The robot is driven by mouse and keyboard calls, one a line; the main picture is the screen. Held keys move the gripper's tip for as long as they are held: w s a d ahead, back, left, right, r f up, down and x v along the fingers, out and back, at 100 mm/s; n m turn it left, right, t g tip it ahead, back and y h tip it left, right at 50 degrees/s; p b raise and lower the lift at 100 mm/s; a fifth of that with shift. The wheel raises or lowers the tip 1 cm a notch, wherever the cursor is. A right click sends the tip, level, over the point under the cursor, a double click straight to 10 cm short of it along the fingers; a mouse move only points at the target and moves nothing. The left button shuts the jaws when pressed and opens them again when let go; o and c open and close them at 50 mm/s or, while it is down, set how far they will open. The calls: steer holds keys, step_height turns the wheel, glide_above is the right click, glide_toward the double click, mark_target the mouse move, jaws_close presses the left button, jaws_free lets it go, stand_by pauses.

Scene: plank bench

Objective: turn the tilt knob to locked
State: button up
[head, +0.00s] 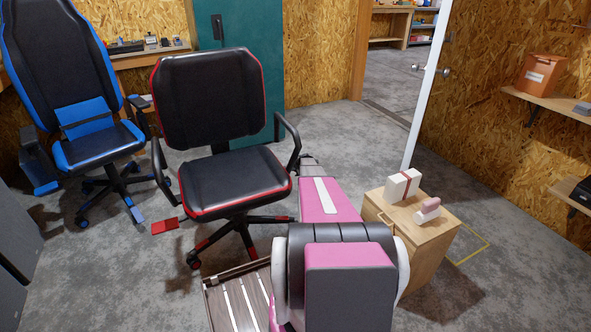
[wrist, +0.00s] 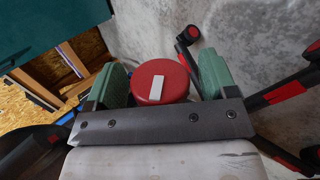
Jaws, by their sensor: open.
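The chair with red trim (head: 225,180) stands upright in the head view, its seat just left of my gripper (head: 309,163). The tilt knob (wrist: 178,76), a round red disc with a white bar mark, shows in the wrist view. My gripper (wrist: 163,80) is open, with one green finger on each side of the knob. The white mark (wrist: 156,88) runs roughly up and down in the picture, slightly tilted. No locked label is readable. The knob is hidden in the head view.
A blue-trimmed chair (head: 85,110) stands at the left. A wooden cabinet (head: 412,232) with a white box (head: 402,186) on top stands right of my arm. The red chair's wheeled base legs (wrist: 275,95) spread close to my gripper. Grey floor behind is open.

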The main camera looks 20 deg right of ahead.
steer(key=v, duration=1)
steer(key=shift+s+r, duration=0.25)
steer(key=shift+r, duration=0.05)
